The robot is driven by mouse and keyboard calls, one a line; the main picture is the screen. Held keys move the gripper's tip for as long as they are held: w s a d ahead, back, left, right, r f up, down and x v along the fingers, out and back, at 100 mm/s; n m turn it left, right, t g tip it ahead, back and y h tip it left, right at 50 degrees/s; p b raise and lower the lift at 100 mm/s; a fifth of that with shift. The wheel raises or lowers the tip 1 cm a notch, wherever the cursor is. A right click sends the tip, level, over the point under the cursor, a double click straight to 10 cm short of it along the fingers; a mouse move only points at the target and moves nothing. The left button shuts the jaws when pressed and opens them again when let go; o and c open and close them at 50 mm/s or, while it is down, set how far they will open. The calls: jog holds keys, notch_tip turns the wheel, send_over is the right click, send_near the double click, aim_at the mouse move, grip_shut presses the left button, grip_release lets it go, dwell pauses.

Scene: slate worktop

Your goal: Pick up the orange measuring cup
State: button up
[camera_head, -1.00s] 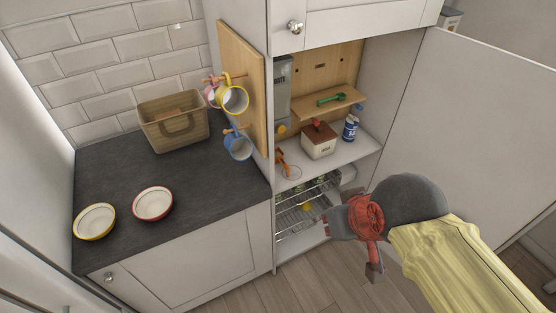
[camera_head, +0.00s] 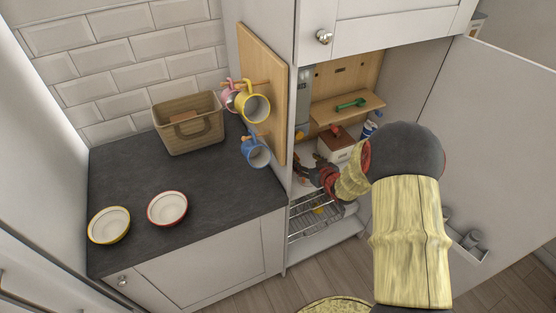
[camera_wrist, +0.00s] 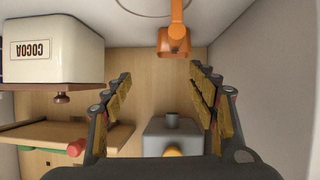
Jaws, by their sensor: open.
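The orange measuring cup (camera_wrist: 174,42) shows at the upper middle of the wrist view, which looks upside down. Its handle runs to the top edge of that picture. My gripper (camera_wrist: 160,74) is open, with one finger on each side and nothing between them. The cup lies just beyond the fingertips, closer to the right finger's line, and no contact shows. In the head view my gripper (camera_head: 311,174) reaches into the open cupboard above its white shelf, and I cannot clearly make out the cup there.
A cocoa box (camera_wrist: 52,50) stands close on the left in the wrist view. A grey canister (camera_wrist: 172,134) is behind, near the cupboard wall. A small wooden shelf (camera_head: 346,107) holds a green scoop (camera_head: 351,104). A wire rack (camera_head: 312,220) sits below. The open door (camera_head: 490,130) is right.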

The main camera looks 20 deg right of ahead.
jog(key=shift+o, duration=0.5)
jog(key=f, duration=0.1)
jog(key=a+f, duration=0.1)
jog(key=shift+w+a+f+t+y, duration=0.1)
jog(key=shift+f+t+y, duration=0.2)
jog(key=shift+f, duration=0.1)
jog(key=shift+w+a+f, duration=0.15)
jog(key=shift+w+f, duration=0.05)
jog(key=shift+w, duration=0.05)
jog(key=b+x, duration=0.1)
jog(key=x, duration=0.2)
jog(key=b+x, duration=0.1)
jog(key=x, duration=0.2)
jog(key=shift+s+a+f, duration=0.15)
jog(key=shift+a+f, duration=0.05)
jog(key=shift+f, duration=0.05)
jog(key=shift+w+f, duration=0.15)
jog(key=shift+w, duration=0.45)
jog(key=shift+c, duration=0.2)
jog(key=c, duration=1.3)
